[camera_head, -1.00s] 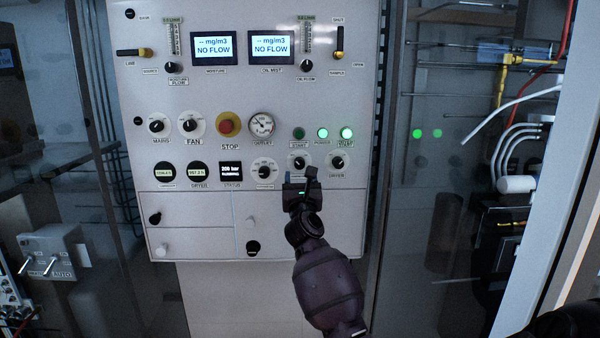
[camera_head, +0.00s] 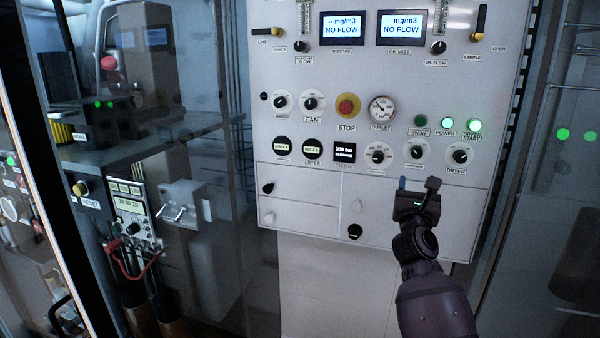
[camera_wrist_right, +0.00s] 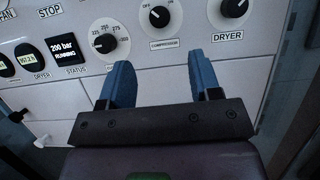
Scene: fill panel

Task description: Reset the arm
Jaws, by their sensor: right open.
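My right gripper (camera_head: 418,190) is open and empty, in front of the lower right part of the white control panel (camera_head: 300,225), below the compressor and dryer knobs. In the right wrist view its two blue fingers (camera_wrist_right: 162,85) stand apart with only the panel face between them. The dryer knob (camera_head: 460,156) and the compressor knob (camera_head: 416,152) are above the fingers and not held. My right arm (camera_head: 435,305) reaches up from the bottom right. My left gripper is in neither view.
A red stop button (camera_head: 347,107), an outlet gauge (camera_head: 382,109) and lit green buttons (camera_head: 474,125) are on the panel. Two displays (camera_head: 342,27) read NO FLOW. Glass with equipment behind it is at the left; a red-handled device (camera_head: 133,230) shows there.

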